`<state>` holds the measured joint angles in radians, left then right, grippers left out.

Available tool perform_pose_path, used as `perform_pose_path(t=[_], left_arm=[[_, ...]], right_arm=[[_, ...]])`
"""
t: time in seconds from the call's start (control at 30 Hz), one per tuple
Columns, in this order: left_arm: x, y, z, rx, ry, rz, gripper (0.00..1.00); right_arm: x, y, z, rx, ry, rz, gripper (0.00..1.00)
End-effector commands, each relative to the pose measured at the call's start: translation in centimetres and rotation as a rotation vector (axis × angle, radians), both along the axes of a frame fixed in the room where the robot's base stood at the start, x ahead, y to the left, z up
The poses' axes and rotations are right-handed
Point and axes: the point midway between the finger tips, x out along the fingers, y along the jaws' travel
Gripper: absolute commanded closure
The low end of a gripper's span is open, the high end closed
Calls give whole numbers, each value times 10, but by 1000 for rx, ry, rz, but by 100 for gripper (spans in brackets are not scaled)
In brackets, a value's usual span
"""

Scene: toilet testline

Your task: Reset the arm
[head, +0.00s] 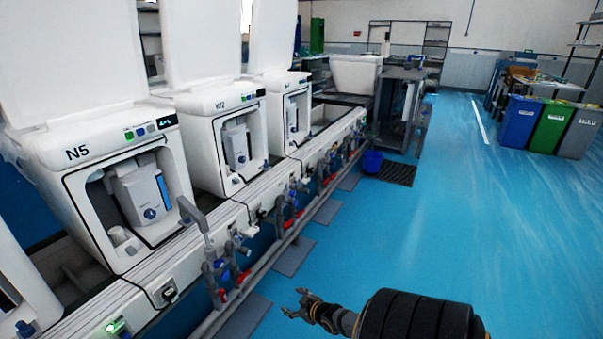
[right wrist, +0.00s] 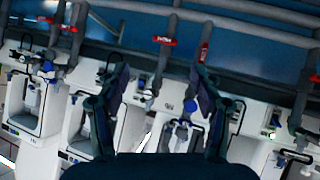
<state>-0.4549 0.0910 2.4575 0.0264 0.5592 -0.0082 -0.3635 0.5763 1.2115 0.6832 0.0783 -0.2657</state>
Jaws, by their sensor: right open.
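My right gripper (head: 301,304) is at the bottom middle of the head view, beyond a thick black part of my right arm (head: 415,318). It hangs over the blue floor, to the right of the pipes and apart from them. In the right wrist view its two fingers (right wrist: 163,85) are spread apart with nothing between them. The row of machines and pipes shows behind the fingers in that view. My left gripper is not in the head view.
White toilet test units, such as the N5 unit (head: 120,180), line a bench on the left. Grey pipes with red valves (head: 220,290) run along its front. A blue bucket (head: 372,161) stands by a dark mat (head: 396,174). The blue floor (head: 480,230) at right is clear up to the bins (head: 551,127).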

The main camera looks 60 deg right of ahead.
Motion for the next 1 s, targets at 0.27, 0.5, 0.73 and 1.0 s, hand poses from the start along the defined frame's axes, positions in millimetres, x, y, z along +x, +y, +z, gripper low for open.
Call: perform_pose_path(t=[0.27, 0.5, 0.73, 1.0], left_arm=[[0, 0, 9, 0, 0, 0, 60], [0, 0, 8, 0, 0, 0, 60], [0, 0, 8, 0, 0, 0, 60], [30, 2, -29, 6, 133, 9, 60]], right_arm=[[-13, -9, -7, 54, 42, -59, 34], [-13, -9, -8, 55, 43, -60, 34], [-13, -9, -7, 54, 42, -59, 34], [-20, 7, -22, 73, 85, -52, 34]])
